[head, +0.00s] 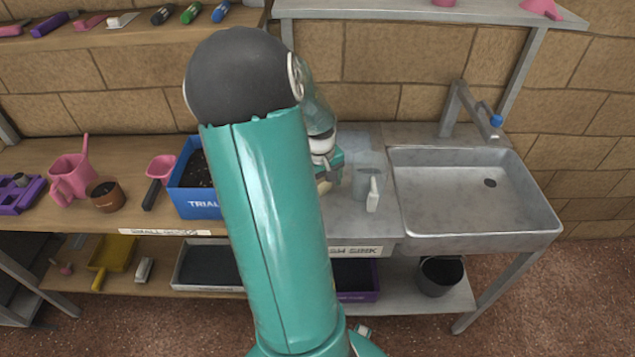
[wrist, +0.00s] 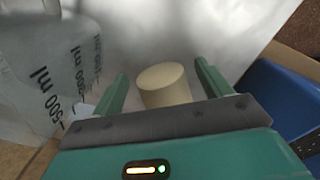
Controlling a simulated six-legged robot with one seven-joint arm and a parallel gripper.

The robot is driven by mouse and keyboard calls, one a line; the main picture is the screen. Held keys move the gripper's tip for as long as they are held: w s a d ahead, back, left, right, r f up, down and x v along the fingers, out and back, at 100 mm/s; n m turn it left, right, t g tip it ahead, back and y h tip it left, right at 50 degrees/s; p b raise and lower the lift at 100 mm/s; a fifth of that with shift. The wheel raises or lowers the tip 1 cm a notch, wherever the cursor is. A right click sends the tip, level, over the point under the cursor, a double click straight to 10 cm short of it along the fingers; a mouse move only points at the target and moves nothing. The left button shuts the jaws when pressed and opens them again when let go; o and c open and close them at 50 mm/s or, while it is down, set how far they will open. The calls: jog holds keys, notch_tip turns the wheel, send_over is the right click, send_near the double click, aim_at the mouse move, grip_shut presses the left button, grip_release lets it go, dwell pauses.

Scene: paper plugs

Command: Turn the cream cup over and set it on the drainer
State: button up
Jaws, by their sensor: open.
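The cream cup (wrist: 166,88) is between the two fingers of my gripper (wrist: 161,74) in the wrist view. A smooth, plain round end of it faces the camera, and no hollow shows there. My gripper is open, with a gap between each finger and the cup. In the head view my gripper (head: 329,166) is low over the steel counter, partly behind my arm. Only a small cream patch of the cup (head: 323,186) shows below it. I cannot pick out the drainer with certainty in either view.
A clear measuring jug (head: 362,182) and a white bottle (head: 373,196) stand just right of my gripper; the jug's markings (wrist: 85,65) fill the wrist view's left. A blue box of soil (head: 196,203) is to the left. The sink (head: 475,195) is empty.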

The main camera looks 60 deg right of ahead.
jog(key=shift+f, duration=0.25)
jog(key=c, duration=1.1)
jog(key=shift+r, duration=0.1)
